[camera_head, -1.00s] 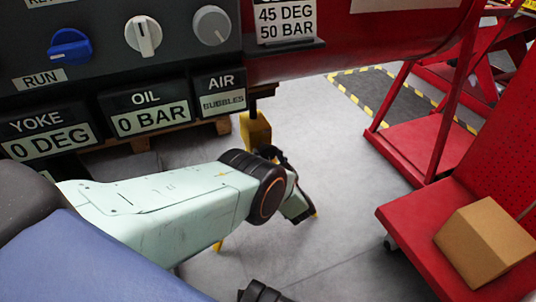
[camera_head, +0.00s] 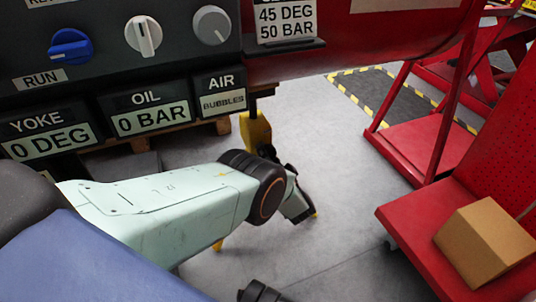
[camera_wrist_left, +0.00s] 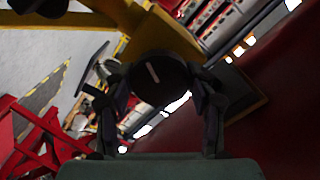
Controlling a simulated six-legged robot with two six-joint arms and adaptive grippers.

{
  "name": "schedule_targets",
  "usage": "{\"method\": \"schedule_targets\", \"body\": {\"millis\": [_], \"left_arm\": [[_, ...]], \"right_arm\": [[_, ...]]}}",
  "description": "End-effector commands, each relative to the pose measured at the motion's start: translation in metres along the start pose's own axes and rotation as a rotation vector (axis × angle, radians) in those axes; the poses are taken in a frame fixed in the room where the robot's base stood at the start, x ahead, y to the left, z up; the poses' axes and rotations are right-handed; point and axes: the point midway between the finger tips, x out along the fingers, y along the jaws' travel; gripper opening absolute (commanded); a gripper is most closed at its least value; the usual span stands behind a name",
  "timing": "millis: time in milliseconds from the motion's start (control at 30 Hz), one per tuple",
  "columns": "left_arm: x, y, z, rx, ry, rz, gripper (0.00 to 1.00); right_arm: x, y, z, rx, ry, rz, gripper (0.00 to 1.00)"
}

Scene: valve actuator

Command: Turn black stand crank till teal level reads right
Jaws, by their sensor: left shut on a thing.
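A yellow stand (camera_head: 255,130) stands on the floor below the red tank, with a black part against it; my arm hides much of it. In the left wrist view a round black knob (camera_wrist_left: 160,77) with a white mark sits on a yellow body (camera_wrist_left: 165,33). My left gripper (camera_head: 268,152) is by the stand, partly hidden; in the left wrist view its dark fingers (camera_wrist_left: 162,95) are shut on either side of the knob. The pale green readouts show 0 DEG (camera_head: 50,143), 0 BAR (camera_head: 153,117) and BUBBLES (camera_head: 223,102). My right gripper is not seen.
A sign (camera_head: 285,20) reads 45 DEG, 50 BAR. The panel carries a blue knob (camera_head: 70,46), a white knob (camera_head: 143,36) and a grey knob (camera_head: 211,26). A red cart (camera_head: 410,222) with a cardboard box (camera_head: 485,240) stands right. Grey floor (camera_head: 345,185) is clear between.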

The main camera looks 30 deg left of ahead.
Motion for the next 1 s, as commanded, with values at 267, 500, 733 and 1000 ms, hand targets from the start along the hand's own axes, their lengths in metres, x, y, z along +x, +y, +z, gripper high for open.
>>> {"method": "schedule_targets", "body": {"millis": [267,500,733,1000], "left_arm": [[0.0007,-0.0006,-0.0018,0.024,0.003,-0.001,0.24],[0.0007,-0.0006,-0.002,0.023,0.003,-0.001,0.24],[0.0005,-0.0004,-0.0016,0.023,0.002,-0.001,0.71],[0.0001,-0.0001,-0.0007,0.024,0.001,0.0,0.79]], "right_arm": [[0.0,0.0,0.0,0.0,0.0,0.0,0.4],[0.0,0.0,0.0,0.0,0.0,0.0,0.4],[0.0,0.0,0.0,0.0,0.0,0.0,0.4],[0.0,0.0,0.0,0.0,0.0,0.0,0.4]]}}
